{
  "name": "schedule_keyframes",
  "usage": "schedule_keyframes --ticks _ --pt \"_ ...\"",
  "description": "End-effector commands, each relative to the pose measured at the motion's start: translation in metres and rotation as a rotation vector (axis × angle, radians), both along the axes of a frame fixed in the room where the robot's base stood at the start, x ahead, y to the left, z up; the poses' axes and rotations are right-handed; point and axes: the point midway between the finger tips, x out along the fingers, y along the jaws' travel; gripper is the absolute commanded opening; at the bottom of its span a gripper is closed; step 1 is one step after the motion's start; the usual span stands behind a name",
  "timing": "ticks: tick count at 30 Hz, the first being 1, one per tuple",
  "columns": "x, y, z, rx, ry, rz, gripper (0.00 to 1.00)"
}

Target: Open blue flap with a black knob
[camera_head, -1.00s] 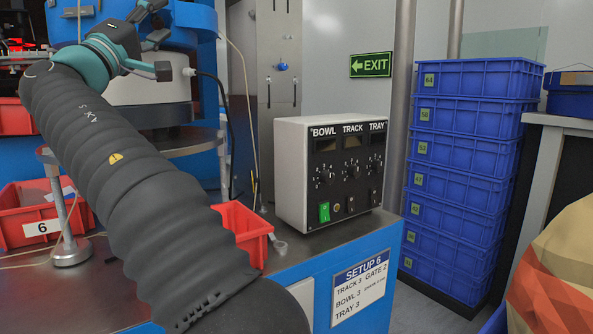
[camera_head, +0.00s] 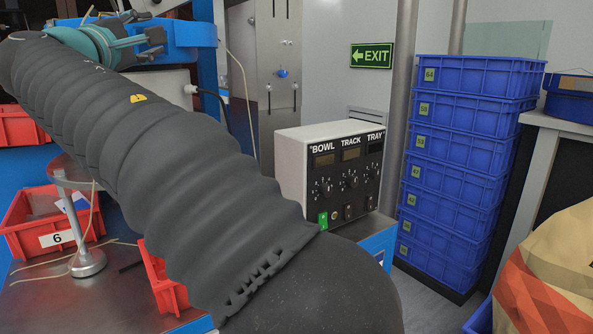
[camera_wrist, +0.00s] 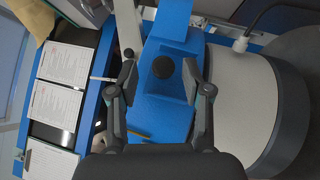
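The blue flap (camera_wrist: 160,112) fills the middle of the wrist view. Its round black knob (camera_wrist: 163,67) stands out near the upper centre. My gripper (camera_wrist: 158,62) is open, with one finger on each side of the knob in this view. I cannot tell how far the knob is from the fingertips, and I see no contact. In the head view my gripper (camera_head: 150,40) is at the upper left, in front of blue machine parts (camera_head: 180,45). The knob is not visible there, as my arm and gripper cover that area.
A control box (camera_head: 300,160) stands on the bench right of my arm. Red bins (camera_head: 38,220) sit at the left. Stacked blue crates (camera_head: 455,150) stand at the right. In the wrist view a pale round bowl (camera_wrist: 245,105) is close on the right and paper sheets (camera_wrist: 75,65) lie left.

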Motion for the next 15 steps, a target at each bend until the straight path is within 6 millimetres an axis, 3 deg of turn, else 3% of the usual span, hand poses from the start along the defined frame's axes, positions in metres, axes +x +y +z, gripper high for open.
schedule_keyframes --ticks 15 --pt "-0.081 0.018 -0.019 0.001 -0.001 0.003 0.49"
